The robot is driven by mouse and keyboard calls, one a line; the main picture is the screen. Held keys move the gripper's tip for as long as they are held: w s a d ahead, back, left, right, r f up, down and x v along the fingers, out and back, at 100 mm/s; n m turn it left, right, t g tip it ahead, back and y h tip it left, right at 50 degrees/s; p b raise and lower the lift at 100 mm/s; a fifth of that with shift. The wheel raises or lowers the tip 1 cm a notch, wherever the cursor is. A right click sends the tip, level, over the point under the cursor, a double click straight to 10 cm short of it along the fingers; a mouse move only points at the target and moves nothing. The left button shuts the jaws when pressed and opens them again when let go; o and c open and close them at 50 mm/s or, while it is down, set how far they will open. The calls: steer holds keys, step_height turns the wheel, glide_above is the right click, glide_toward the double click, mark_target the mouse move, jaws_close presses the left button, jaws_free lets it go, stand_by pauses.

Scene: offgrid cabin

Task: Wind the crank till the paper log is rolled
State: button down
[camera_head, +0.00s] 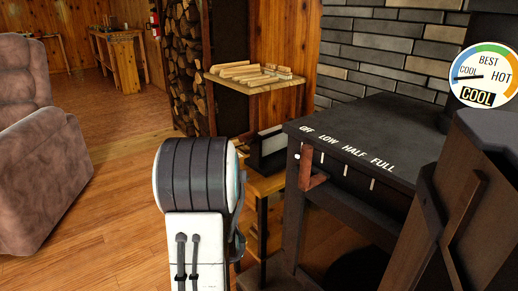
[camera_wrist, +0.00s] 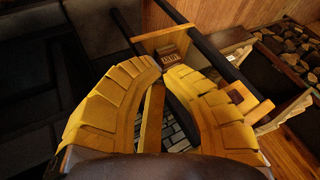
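My gripper (camera_wrist: 163,72) shows in the wrist view as two thick yellow, ribbed fingers curving inward, with a gap between their tips. A wooden frame with dark rods (camera_wrist: 208,51) lies beyond them. A small wooden block with dark marks (camera_wrist: 171,56) shows just past the fingertips. A pale wooden bar (camera_wrist: 153,118) shows through the gap between the fingers; I cannot tell whether they touch it. I cannot make out the crank or the paper log for certain. In the head view my arm hides the gripper. A dark and white item (camera_head: 270,148) sits on a low wooden stand (camera_head: 268,183) beyond it.
A dark stove (camera_head: 390,135) marked OFF, LOW, HALF and FULL stands right, its red-brown lever (camera_head: 308,170) near OFF. A gauge (camera_head: 484,76) reads COOL. A wooden shelf (camera_head: 255,85) holds sticks. A brown armchair (camera_head: 40,160) stands left, with open floor (camera_head: 115,190) between.

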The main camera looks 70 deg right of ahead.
steer(key=s+d+r+m+h, duration=0.25)
steer(key=d+m+h, duration=0.2)
steer(key=d, duration=0.25)
steer(key=s+d+r+m+t+h, duration=0.1)
steer(key=d+r+m+h, duration=0.1)
steer(key=r+m+h, duration=0.5)
steer(key=d+r+m+h, duration=0.2)
steer(key=r+m, duration=0.1)
steer(key=r, duration=0.8)
steer(key=r+b+x, duration=0.1)
steer(key=b+x, duration=0.3)
steer(key=x, duration=0.6)
steer(key=shift+s, duration=0.15)
steer(key=shift+m, duration=0.25)
steer(key=shift+r+t, duration=0.15)
steer(key=shift+t, duration=0.15)
